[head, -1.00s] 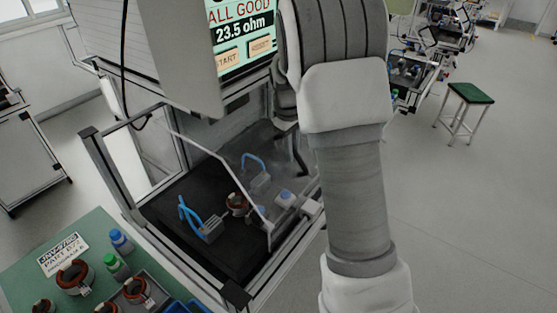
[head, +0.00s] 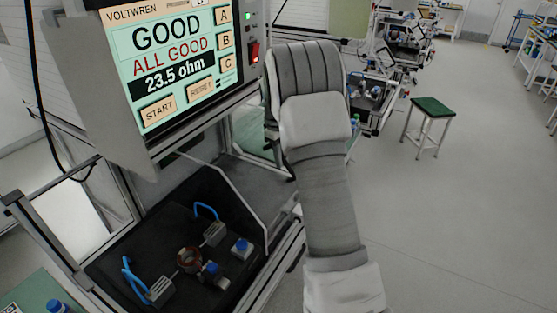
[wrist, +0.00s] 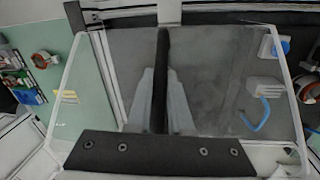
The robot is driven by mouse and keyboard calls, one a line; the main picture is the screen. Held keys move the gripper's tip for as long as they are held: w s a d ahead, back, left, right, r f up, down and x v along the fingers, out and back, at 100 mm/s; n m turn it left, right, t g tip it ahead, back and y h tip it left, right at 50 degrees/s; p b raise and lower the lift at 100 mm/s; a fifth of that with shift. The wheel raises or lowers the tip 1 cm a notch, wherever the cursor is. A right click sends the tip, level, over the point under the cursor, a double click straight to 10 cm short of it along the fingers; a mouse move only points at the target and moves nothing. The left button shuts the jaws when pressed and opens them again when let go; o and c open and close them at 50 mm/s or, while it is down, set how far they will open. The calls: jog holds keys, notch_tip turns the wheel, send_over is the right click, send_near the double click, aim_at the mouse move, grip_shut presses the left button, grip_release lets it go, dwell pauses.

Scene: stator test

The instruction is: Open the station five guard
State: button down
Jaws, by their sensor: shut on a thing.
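The station five guard is a clear panel with a pale edge. In the head view its slanted edge (head: 242,195) runs over the dark test bed at the lower left. The guard also fills much of the wrist view, where its right edge (wrist: 288,82) shows. My gripper (wrist: 162,76) shows there as two grey fingers shut on a dark bar (wrist: 161,58), which looks like the guard handle. In the head view my arm hides the gripper and the handle. The tester screen (head: 175,65) reads GOOD, ALL GOOD, 23.5 ohm.
A green-topped stool (head: 432,107) stands at the right on open floor. Other benches stand behind.

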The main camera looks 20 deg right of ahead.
jog(key=shift+w+d+r, duration=0.1)
jog(key=shift+w+d, duration=0.2)
jog(key=c, duration=0.8)
grip_release()
jog(key=shift+c, duration=0.2)
notch_tip(320, 180, up, 17)
jog(key=s+a, duration=0.1)
jog(key=a, duration=0.1)
jog(key=shift+r, duration=0.1)
